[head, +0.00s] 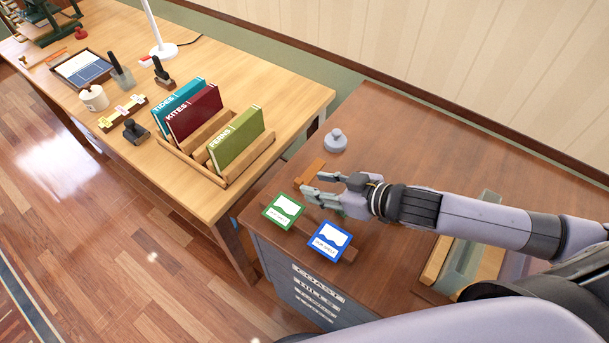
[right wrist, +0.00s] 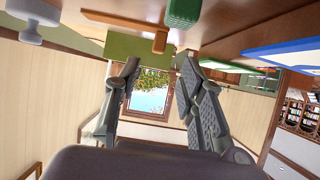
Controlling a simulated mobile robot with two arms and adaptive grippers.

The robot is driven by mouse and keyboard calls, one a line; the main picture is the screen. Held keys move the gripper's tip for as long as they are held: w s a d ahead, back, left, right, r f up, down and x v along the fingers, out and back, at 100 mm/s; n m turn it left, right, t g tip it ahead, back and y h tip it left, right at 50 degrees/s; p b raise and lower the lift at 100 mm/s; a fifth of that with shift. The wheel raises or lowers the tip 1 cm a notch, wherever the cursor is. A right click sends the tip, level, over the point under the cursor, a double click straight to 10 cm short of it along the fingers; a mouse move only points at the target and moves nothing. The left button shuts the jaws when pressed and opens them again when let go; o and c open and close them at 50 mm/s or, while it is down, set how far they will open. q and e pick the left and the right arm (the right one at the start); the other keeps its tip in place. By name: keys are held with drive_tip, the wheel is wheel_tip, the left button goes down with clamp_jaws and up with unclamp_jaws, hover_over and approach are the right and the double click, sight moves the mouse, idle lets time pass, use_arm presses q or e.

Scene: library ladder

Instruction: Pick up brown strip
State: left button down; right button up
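An orange-brown strip (head: 311,171) lies on the dark brown desk, just beyond my right fingertips. It also shows at the top of the right wrist view (right wrist: 118,22). My left gripper is out of view.
A grey knobbed weight (head: 335,140) stands behind the orange-brown strip. A green block (right wrist: 183,12) shows beside the strip in the right wrist view. A wooden rack (head: 232,166) of books stands on the lighter table. The desk's back is clear.

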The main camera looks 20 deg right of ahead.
sight(300, 181)
drive_tip(key=p+x, duration=0.1)
drive_tip(key=x, duration=0.4)
drive_tip(key=shift+w+f+p, duration=0.15)
drive_tip(key=shift+w+p, duration=0.15)
drive_tip(key=shift+w+a+f, duration=0.1)
drive_tip(key=shift+w+f, duration=0.05)
drive_tip(key=shift+f, duration=0.05)
drive_tip(key=shift+c, duration=0.2)
clamp_jaws()
